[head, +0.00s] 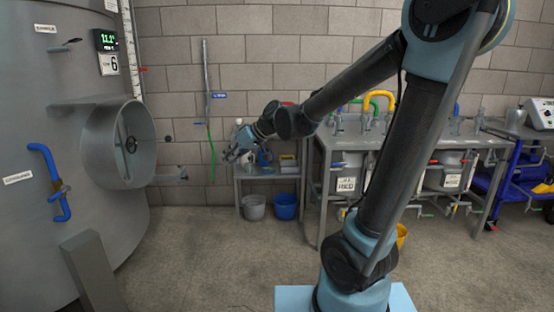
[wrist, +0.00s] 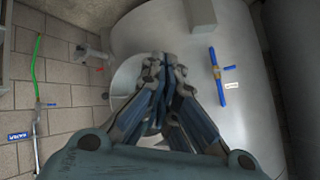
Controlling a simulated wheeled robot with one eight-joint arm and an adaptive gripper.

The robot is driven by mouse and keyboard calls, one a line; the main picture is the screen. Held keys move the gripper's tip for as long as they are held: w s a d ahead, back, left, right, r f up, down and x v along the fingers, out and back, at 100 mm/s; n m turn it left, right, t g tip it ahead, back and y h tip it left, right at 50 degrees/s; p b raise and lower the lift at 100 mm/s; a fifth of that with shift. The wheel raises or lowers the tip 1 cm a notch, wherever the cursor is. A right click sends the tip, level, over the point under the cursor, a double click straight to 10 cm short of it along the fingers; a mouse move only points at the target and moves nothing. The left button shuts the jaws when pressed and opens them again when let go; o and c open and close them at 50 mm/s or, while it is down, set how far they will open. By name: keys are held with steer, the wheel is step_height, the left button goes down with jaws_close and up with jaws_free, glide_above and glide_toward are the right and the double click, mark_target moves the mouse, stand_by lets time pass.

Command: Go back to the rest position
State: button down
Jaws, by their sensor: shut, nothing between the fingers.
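My gripper (head: 232,155) is at the end of my outstretched arm, left of the middle in the head view. It hangs in the air in front of the block wall, to the right of the tank's round manway. In the wrist view my gripper (wrist: 166,65) shows its fingertips together, shut with nothing between them. Behind the fingers in that view are the manway and the grey tank (wrist: 245,100). No object is held.
The large grey tank (head: 60,200) stands at the left with its manway (head: 122,145) sticking out. A small table (head: 268,173) with a grey bucket (head: 254,207) and a blue bucket (head: 286,206) below stands at the wall. A workbench (head: 330,150) is right. Floor between is clear.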

steer(key=s+d+f+m+h, duration=0.3)
steer(key=s+d+f, duration=0.2)
steer(key=d, duration=0.7)
steer(key=s+d+f+m+h, duration=0.3)
steer(key=s+d+f, duration=0.2)
steer(key=s+d, duration=0.3)
steer(key=s+d+f+m+h, duration=0.3)
steer(key=s+d+f, duration=0.2)
steer(key=d, duration=1.1)
steer(key=shift+s+d+g+h, duration=0.15)
steer(key=shift+s+g+h, duration=0.2)
steer(key=shift+s, duration=0.75)
steer(key=shift+f, duration=0.1)
